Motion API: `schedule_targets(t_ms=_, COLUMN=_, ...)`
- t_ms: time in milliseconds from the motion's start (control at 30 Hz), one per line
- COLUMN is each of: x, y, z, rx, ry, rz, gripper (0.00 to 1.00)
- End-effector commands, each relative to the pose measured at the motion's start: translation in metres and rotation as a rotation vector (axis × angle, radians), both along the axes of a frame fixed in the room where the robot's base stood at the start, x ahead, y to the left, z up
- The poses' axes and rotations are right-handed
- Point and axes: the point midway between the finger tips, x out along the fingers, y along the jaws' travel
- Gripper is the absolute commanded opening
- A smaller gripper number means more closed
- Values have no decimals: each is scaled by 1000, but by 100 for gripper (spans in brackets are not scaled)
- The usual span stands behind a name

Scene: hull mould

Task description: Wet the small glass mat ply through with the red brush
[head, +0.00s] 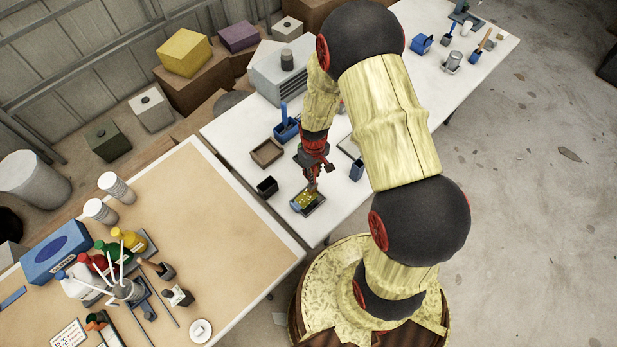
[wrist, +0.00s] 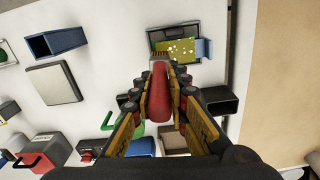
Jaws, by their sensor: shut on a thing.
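My gripper (head: 313,168) is shut on the red brush and points down over the white table. In the wrist view the red brush handle (wrist: 159,90) stands between the two fingers, with brown bristles at its far end. A yellow-green ply with white flecks (wrist: 182,48) lies in a shallow dark tray (wrist: 160,36); it also shows in the head view (head: 305,200). The bristles overlap the tray's near-left edge in the wrist view. I cannot tell whether they touch the ply. A blue-grey piece (wrist: 204,49) sits at the tray's right end.
A black open box (wrist: 218,100) stands close to the tray. A brown tray (head: 267,153), a blue bin (head: 286,130) and a small dark-blue box (head: 357,169) are nearby. A second table (head: 215,215) with bottles and tools adjoins at left. A grey plate (wrist: 53,83) lies on the white table.

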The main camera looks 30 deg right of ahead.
Motion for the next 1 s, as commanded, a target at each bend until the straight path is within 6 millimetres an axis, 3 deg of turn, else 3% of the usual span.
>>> schedule_targets(t_ms=467, x=3, y=-8, z=2, rx=0, ry=0, rz=0, gripper=0)
schedule_targets(t_ms=1000, x=3, y=-8, z=49, rx=0, ry=-1, rz=0, gripper=0)
